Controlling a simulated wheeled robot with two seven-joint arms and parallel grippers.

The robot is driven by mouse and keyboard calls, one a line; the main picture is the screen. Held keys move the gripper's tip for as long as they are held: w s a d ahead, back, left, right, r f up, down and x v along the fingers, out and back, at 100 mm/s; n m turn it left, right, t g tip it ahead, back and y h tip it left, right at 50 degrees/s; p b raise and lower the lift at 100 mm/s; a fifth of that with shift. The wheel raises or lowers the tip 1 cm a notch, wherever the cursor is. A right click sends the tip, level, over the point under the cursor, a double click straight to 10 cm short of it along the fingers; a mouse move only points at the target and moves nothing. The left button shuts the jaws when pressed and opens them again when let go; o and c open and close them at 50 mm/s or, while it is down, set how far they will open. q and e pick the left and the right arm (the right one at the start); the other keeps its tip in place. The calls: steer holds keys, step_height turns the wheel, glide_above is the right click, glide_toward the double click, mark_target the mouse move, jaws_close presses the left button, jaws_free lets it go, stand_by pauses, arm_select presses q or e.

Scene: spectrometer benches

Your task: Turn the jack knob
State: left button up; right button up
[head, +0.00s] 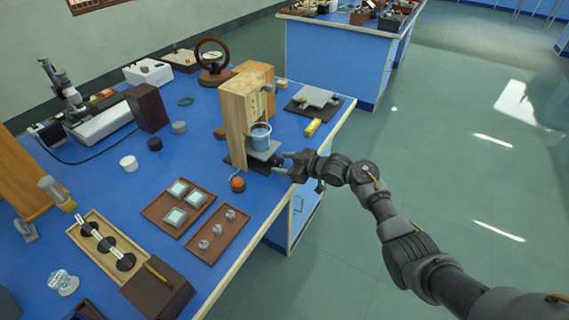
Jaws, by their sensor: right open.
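A small lab jack (264,152) with a grey top plate stands at the foot of a wooden frame (236,125) near the right edge of the blue bench. A blue beaker (260,135) stands on its plate. My right gripper (283,164) is at the jack's right front side, close to its dark base, with its jaws open. The jack's knob is too small and too hidden by the gripper to make out, and I cannot tell whether the fingers are around it. My left gripper is not in view.
An orange-topped round item (238,184) sits left of my gripper. Brown trays (178,214) and (217,240) lie in front. A yellow cylinder (313,127) and a second plate device (316,97) stand behind. The floor right of the bench (440,200) is clear.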

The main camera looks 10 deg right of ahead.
steer(key=shift+c, duration=0.4)
steer(key=c, duration=0.9)
steer(key=shift+w+d+r+m+g+p, duration=0.1)
steer(key=shift+m+g+p, duration=0.2)
steer(key=shift+m+g, duration=0.15)
steer(key=shift+m+y, duration=0.4)
steer(key=shift+m, duration=0.15)
steer(key=shift+w+d+f+m+g+y+b, duration=0.1)
steer(key=shift+f+m+g+y+b, duration=0.2)
steer(key=shift+m+g, duration=0.35)
steer(key=shift+r+m+y+b, duration=0.1)
steer(key=shift+m+y+b, duration=0.3)
steer(key=shift+m+b, duration=0.25)
steer(key=shift+r, duration=0.1)
